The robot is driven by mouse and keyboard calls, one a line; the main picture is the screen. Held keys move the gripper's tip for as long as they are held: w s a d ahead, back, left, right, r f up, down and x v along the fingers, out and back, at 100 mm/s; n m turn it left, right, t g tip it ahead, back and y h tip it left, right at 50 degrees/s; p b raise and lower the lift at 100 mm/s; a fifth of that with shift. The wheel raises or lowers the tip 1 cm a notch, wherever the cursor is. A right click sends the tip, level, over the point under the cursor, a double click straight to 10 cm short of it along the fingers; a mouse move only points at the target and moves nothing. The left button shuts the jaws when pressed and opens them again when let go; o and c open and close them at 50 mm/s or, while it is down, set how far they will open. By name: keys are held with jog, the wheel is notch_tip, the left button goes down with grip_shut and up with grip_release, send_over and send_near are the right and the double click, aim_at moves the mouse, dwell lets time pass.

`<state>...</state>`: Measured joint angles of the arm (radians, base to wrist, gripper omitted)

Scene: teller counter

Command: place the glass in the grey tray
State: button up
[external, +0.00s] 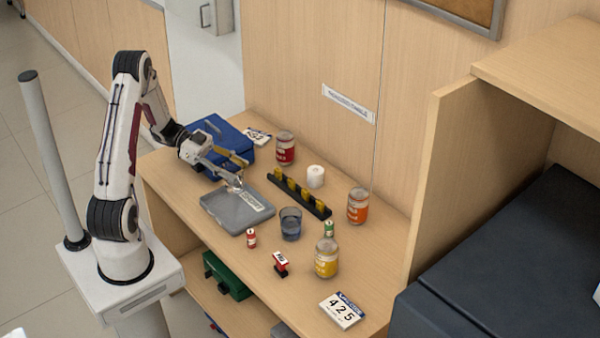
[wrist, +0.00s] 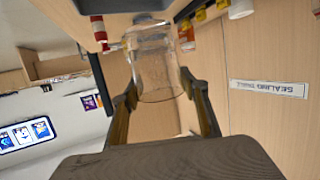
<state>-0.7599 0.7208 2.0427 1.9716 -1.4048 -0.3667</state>
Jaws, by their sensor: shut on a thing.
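My gripper (external: 241,170) is shut on a clear glass (external: 236,183), above the back part of the grey tray (external: 226,216). In the wrist view the glass (wrist: 155,72) sits between the two fingers of my gripper (wrist: 158,88), with a finger on each side. A gap between the glass and the tray floor is hard to judge. A dark edge at the top of the wrist view (wrist: 122,5) looks like part of the tray.
A blue box (external: 225,140) is behind my gripper.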

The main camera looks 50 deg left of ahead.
aim_at(241, 185)
jog(key=shift+f, duration=2.35)
jog(key=shift+f, duration=1.85)
jog(key=shift+f, duration=0.1)
jog(key=o, duration=1.4)
jog(key=shift+a, duration=0.1)
jog(key=v, duration=1.2)
jog(key=shift+w, duration=0.1)
